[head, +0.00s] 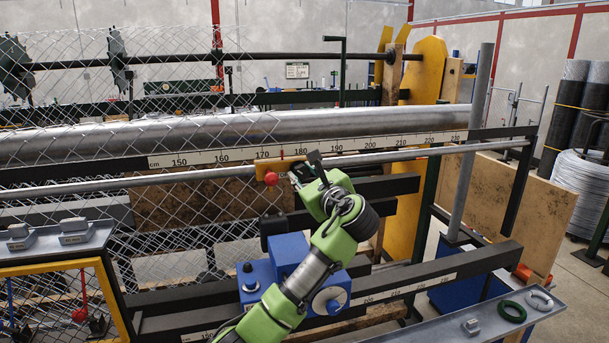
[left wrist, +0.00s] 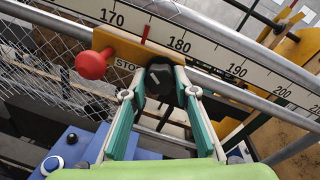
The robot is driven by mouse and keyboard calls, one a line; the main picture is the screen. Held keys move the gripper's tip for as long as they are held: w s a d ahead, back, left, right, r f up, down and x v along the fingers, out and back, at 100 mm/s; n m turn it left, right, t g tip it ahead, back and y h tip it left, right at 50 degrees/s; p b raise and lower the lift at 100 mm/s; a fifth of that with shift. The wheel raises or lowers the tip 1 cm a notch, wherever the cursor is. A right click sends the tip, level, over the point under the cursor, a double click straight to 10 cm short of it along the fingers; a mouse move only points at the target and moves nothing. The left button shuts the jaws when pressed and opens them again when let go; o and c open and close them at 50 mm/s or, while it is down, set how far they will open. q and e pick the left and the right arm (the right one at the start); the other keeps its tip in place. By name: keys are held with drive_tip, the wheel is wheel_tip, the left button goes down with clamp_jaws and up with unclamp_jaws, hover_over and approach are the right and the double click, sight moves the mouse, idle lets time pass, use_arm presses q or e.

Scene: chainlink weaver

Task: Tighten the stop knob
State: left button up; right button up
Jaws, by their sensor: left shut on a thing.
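The stop is an orange-yellow block on the steel rail in front of the cm scale. It shows in the head view (head: 264,169) and the left wrist view (left wrist: 122,47), lettered "STO" with the rest covered. A red ball (left wrist: 91,65) sticks out at its left. The black stop knob (left wrist: 160,77) with a pale mark is at its right end. My left gripper (head: 307,171) reaches up to the stop. In the left wrist view its fingers (left wrist: 161,84) flank the knob and are shut on it. In the head view the gripper largely hides the knob. My right gripper is out of view.
The scale (left wrist: 210,52) runs behind the stop; a red pointer (left wrist: 146,33) stands between 170 and 180. Chain-link mesh (head: 120,130) hangs at the left. A blue box (head: 292,260) with a black button is below my arm. A tray (head: 490,312) with rings is lower right.

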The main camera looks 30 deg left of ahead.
use_arm(q)
drive_tip(key=shift+a+r+m, duration=0.1)
drive_tip(key=shift+r+m, duration=0.15)
drive_tip(key=shift+m, duration=0.6)
drive_tip(key=shift+a+r+m, duration=0.1)
drive_tip(key=shift+r+m, duration=0.1)
drive_tip(key=shift+m, duration=0.65)
drive_tip(key=o, duration=1.1)
drive_tip(key=shift+f, duration=0.15)
drive_tip(key=shift+w+f, duration=0.1)
drive_tip(key=shift+f, duration=0.15)
drive_tip(key=v, duration=1.2)
drive_tip(key=shift+f, duration=0.2)
